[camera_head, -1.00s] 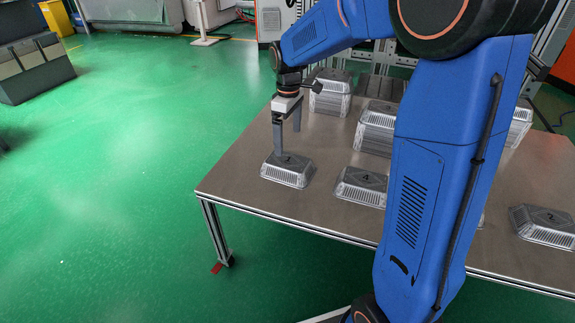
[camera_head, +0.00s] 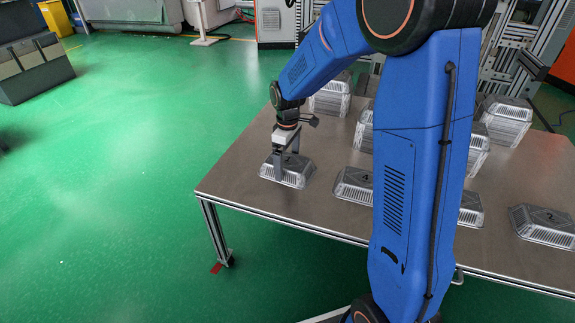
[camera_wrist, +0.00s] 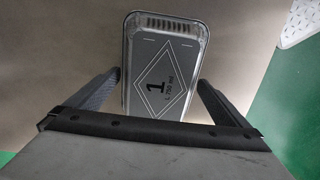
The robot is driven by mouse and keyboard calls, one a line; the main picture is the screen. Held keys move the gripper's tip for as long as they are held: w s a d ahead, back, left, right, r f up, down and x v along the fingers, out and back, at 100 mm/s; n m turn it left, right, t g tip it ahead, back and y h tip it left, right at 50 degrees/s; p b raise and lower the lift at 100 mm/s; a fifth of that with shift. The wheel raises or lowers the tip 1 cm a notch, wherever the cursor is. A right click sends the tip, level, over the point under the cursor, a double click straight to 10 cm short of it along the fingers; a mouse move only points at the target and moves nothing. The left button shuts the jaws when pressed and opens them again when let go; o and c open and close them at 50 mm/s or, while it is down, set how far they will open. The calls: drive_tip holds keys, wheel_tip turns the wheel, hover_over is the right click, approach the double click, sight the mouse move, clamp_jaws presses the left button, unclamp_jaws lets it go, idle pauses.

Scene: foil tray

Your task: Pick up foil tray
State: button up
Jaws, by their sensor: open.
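A silver foil tray (camera_head: 288,173) lies upside down near the left front corner of the table. In the wrist view the tray (camera_wrist: 158,75) shows a diamond print with a "1" on its flat base, and its near end is hidden behind my gripper. My gripper (camera_head: 287,172) is open and lowered over this tray. In the wrist view my gripper (camera_wrist: 158,92) has one finger on each side of the tray, and I cannot tell whether either finger touches it.
The metal table (camera_head: 245,205) has a tray marked 4 (camera_head: 352,187) to the right and another tray (camera_head: 543,224) at the far right. Taller tray stacks (camera_head: 331,97) (camera_head: 505,120) stand at the back. My arm hides the middle. The left table edge is close.

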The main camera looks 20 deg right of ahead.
drive_tip(key=c, duration=0.8)
drive_tip(key=shift+c, duration=0.2)
